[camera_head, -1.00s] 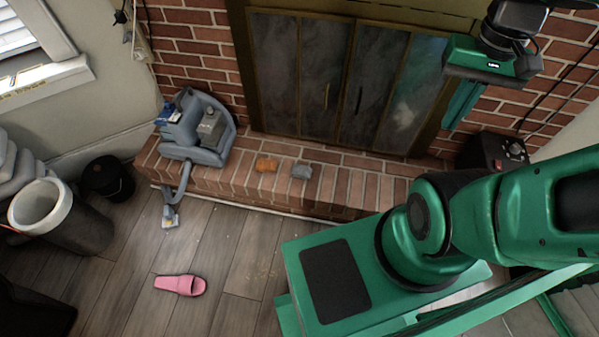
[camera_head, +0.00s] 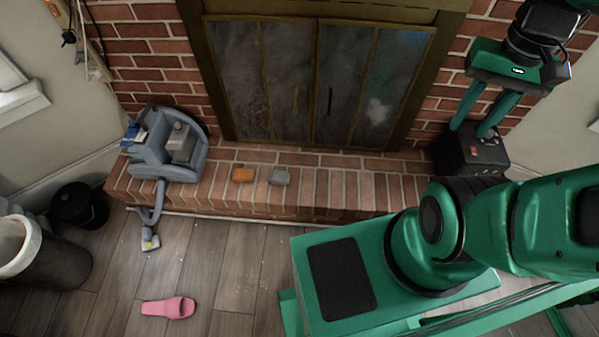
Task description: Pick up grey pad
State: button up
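The grey pad (camera_head: 280,176) is a small block lying on the brick hearth (camera_head: 330,192) in front of the fireplace doors. It lies just right of an orange pad (camera_head: 243,174), with a small gap between them. My gripper (camera_head: 471,131) is at the upper right of the head view, well to the right of the grey pad. Its two green fingers point down and stand apart with nothing between them.
A grey-blue vacuum cleaner (camera_head: 166,150) stands on the hearth's left end, its hose reaching the floor. A black box (camera_head: 468,158) stands near my gripper. A pink slipper (camera_head: 168,307), a black bucket (camera_head: 80,205) and a bin (camera_head: 45,265) are on the wooden floor.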

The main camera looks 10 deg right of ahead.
aim_at(276, 177)
jog(key=z, duration=1.65)
jog(key=k, duration=1.65)
jog(key=u, duration=1.6)
jog(key=i, duration=1.65)
